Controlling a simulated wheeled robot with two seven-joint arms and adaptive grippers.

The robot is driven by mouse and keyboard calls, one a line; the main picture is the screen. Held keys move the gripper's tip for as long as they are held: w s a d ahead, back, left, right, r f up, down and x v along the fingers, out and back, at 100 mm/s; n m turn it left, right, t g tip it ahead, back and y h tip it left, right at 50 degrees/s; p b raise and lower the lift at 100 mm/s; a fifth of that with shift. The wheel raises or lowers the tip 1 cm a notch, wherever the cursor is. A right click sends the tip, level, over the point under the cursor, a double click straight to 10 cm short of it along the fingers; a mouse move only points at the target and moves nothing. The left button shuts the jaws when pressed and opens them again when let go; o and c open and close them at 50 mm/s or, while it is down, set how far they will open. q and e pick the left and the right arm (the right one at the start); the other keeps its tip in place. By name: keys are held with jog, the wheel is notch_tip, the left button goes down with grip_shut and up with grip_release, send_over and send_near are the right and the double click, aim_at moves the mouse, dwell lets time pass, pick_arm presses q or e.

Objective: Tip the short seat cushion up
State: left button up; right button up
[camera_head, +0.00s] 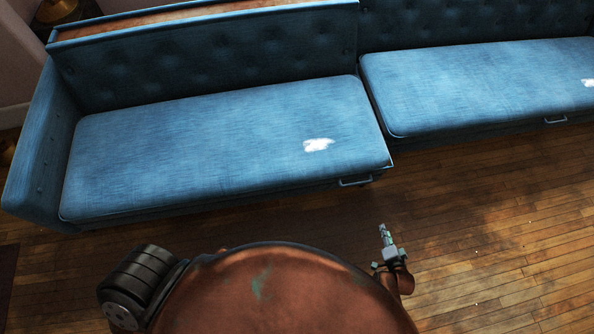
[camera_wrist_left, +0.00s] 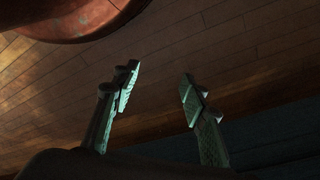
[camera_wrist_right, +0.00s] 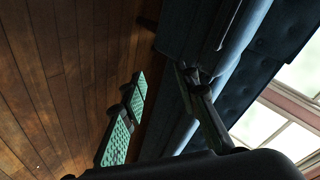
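A blue seat cushion (camera_head: 230,145) lies flat on the left section of the sofa, with a white patch near its right end. A small metal handle (camera_head: 355,181) sits under its front edge near the right corner. A second blue cushion (camera_head: 480,85) lies flat to its right and runs out of view, so I cannot compare full lengths. My right gripper (camera_head: 387,232) is over the floor in front of the left cushion's right corner, apart from it. In the right wrist view its fingers (camera_wrist_right: 165,84) are spread and empty. My left gripper (camera_wrist_left: 157,90) is open and empty, outside the head view.
The right cushion has its own handle (camera_head: 556,120). A wooden ledge (camera_head: 140,25) tops the left backrest, and a padded armrest (camera_head: 42,150) closes the left end. The wood floor (camera_head: 480,240) in front is clear. A window (camera_wrist_right: 275,115) shows in the right wrist view.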

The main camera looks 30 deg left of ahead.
jog(key=w+a+f+m+t+y+b, duration=0.1)
jog(key=w+a+m+y+b, duration=0.15)
jog(key=w+a+b, duration=0.5)
jog(key=m+t+y+b, duration=0.1)
jog(key=m+y+b, duration=0.1)
jog(key=b, duration=0.4)
send_near(358, 183)
jog(key=w+a+f, duration=0.1)
jog(key=w+f, duration=0.1)
jog(key=b+x, duration=0.2)
jog(key=x, duration=0.5)
jog(key=shift+a+r+b, duration=0.15)
jog(key=shift+r+b, duration=0.05)
jog(key=shift+b, duration=0.2)
pick_arm(q)
jog(key=w+d+f+t+h, duration=0.1)
jog(key=w+d+f, duration=0.1)
jog(key=w+d, duration=0.2)
jog(key=shift+w+d+t+h, duration=0.3)
jog(key=shift+w+d, duration=0.05)
jog(key=shift+w, duration=0.2)
pick_arm(e)
jog(key=shift+w+a, duration=0.15)
jog(key=shift+w, duration=0.1)
grip_shut()
